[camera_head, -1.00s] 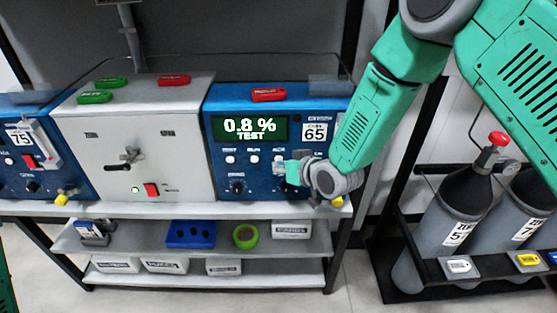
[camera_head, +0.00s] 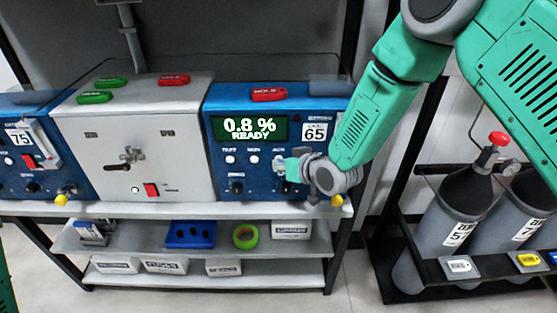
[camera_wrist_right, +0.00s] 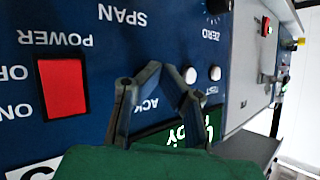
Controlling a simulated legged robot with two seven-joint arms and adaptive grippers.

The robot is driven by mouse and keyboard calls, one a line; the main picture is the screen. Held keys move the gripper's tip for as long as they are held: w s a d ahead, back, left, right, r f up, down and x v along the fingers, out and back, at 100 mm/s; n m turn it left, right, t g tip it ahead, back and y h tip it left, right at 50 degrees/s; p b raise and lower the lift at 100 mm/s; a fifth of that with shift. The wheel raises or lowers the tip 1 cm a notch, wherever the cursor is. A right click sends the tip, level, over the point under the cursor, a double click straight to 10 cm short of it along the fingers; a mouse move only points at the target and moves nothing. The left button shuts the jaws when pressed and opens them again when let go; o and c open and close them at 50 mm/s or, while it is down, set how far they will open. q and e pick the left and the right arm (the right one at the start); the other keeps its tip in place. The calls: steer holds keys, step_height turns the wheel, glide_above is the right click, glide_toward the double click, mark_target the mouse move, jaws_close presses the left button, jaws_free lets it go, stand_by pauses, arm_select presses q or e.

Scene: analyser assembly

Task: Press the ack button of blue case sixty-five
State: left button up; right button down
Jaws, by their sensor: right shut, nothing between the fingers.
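The blue case 65 (camera_head: 220,185) stands on the bench with its display (camera_head: 250,130) reading "0.8 % READY". Two white buttons (camera_head: 241,160) show on its front, left of my right gripper (camera_head: 281,168). My right gripper is shut and empty, its tips at the front panel by the ACK label. In the right wrist view the panel is upside down, and the shut fingertips (camera_wrist_right: 158,70) lie by the ACK lettering (camera_wrist_right: 150,103). The ack button is hidden behind the fingers, so contact cannot be told. My left gripper is not in view.
A grey cabinet (camera_head: 128,135) with a red switch stands left of the case, then blue case 75 (camera_head: 50,180). A red tag (camera_head: 269,94) lies on case 65. Labelled cylinders (camera_head: 451,217) stand in a rack at right. Shelves below hold bins and tape (camera_head: 245,236).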

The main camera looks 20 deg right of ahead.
steer(key=shift+s, duration=0.1)
steer(key=shift+s+a, duration=0.2)
steer(key=shift+s, duration=0.5)
steer(key=shift+s+p, duration=0.1)
steer(key=shift+p, duration=0.2)
steer(key=shift+s+a+p, duration=0.15)
steer(key=shift+s+a, duration=0.1)
steer(key=shift+s, duration=0.5)
steer(key=shift+s+a+p, duration=0.2)
steer(key=shift+s, duration=0.6)
steer(key=shift+s+a+p, duration=0.15)
steer(key=shift+s+a, duration=0.1)
steer(key=shift+s, duration=0.5)
steer(key=shift+f, duration=0.1)
steer(key=s+d+f+g+h+b, duration=0.1)
steer(key=s+d+f+g+b, duration=0.2)
steer(key=s+f, duration=0.5)
steer(key=s+d+f+g+h+b, duration=0.1)
steer(key=s+d+f+g+b, duration=0.15)
steer(key=s+f, duration=0.55)
steer(key=s+d+f+g+h+b, duration=0.1)
steer(key=s+d+f+g, duration=0.1)
steer(key=s, duration=0.7)
steer(key=s+d+f+m+g+h+b, duration=0.1)
steer(key=s+d+f+g+b, duration=0.1)
steer(key=s, duration=0.7)
step_height(320, 180, down, 3)
steer(key=shift+s+d+r+g+h, duration=0.15)
steer(key=shift+s+d+g+h, duration=0.15)
steer(key=shift+d+g, duration=0.65)
